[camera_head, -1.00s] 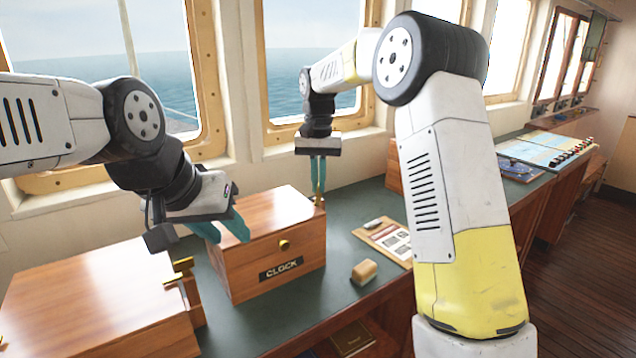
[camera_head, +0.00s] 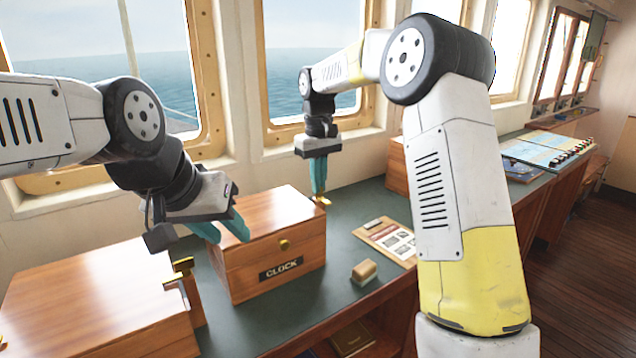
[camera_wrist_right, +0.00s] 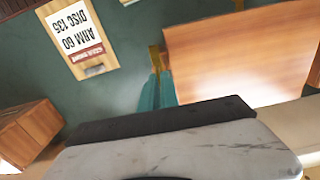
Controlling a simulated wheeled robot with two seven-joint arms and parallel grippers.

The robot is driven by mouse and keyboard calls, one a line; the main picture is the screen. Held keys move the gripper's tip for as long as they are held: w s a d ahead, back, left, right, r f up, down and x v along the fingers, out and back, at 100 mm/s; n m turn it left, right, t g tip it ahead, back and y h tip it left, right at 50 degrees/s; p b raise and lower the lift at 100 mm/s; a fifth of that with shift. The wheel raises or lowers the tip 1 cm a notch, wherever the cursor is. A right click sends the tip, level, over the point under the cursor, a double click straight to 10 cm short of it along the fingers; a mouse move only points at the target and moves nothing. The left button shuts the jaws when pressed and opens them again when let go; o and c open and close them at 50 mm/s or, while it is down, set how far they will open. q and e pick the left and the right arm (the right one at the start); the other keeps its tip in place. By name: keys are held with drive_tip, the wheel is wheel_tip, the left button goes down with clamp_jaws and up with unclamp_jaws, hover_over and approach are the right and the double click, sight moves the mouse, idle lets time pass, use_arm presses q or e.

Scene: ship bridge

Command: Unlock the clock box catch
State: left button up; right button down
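The clock box (camera_head: 262,250) is a wooden box with a CLOCK label and a brass knob on its front. Its brass catch (camera_head: 322,201) sticks out at the right end of the box and lies roughly flat. It also shows in the right wrist view (camera_wrist_right: 156,56), at the box's edge. My right gripper (camera_head: 319,190) points down at the catch, its teal fingers close together with the catch at their tips; it appears shut on it.
Another wooden box (camera_head: 95,300) with brass fittings stands at the left. A clipboard with a paper (camera_head: 388,238) and a small tan block (camera_head: 364,272) lie on the green counter (camera_head: 300,312) to the right. A further wooden box (camera_head: 396,165) stands behind my right arm.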

idle(0.5)
drive_tip(key=c, duration=1.6)
unclamp_jaws()
drive_tip(key=shift+r, duration=0.1)
wheel_tip(320, 180, up, 7)
drive_tip(key=shift+r, duration=0.3)
